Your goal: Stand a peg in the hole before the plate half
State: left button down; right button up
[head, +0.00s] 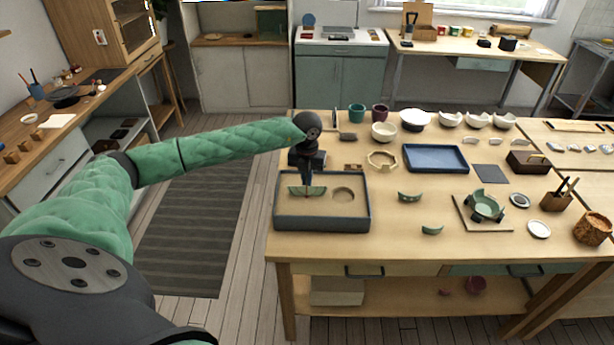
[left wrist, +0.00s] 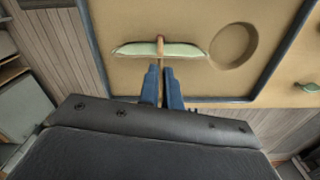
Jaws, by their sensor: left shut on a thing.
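A dark-rimmed tray of sand (head: 322,222) sits at the table's left end. A pale green plate half (head: 318,190) stands in the sand, and it also shows in the left wrist view (left wrist: 186,50). A thin brown peg (left wrist: 160,46) is at the middle of the plate half, on its near side. My left gripper (head: 307,180) points down over the tray and is shut on the peg; its blue fingers (left wrist: 162,88) show in the wrist view. The peg's lower end and its hole are hidden, and I cannot tell whether the peg touches the plate.
A round hollow (head: 343,194) lies in the sand to the right of the plate half. Green shards (head: 410,197) lie on the table right of the tray. A wooden ring (head: 382,161) and a blue tray (head: 435,158) are behind.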

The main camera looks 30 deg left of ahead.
pick_arm(q)
jog(key=shift+f, duration=0.1)
pick_arm(e)
jog(key=shift+w+a, duration=0.2)
jog(key=shift+w, duration=0.15)
pick_arm(q)
jog(key=shift+f+b, duration=0.1)
jog(key=shift+b, duration=0.3)
pick_arm(e)
jog(key=shift+d+f, duration=0.1)
jog(key=shift+f, duration=0.15)
dwell(0.3)
pick_arm(q)
jog(key=shift+f+b, duration=0.35)
jog(key=shift+b, duration=0.1)
pick_arm(e)
jog(key=shift+s+f, duration=0.1)
jog(key=shift+f, duration=0.35)
pick_arm(q)
jog(key=shift+b, duration=0.3)
pick_arm(e)
jog(key=shift+f, duration=0.3)
dwell(0.4)
pick_arm(q)
jog(key=shift+f, duration=0.35)
pick_arm(e)
jog(key=shift+f, duration=0.25)
pick_arm(q)
jog(key=shift+r, duration=0.1)
dwell(0.7)
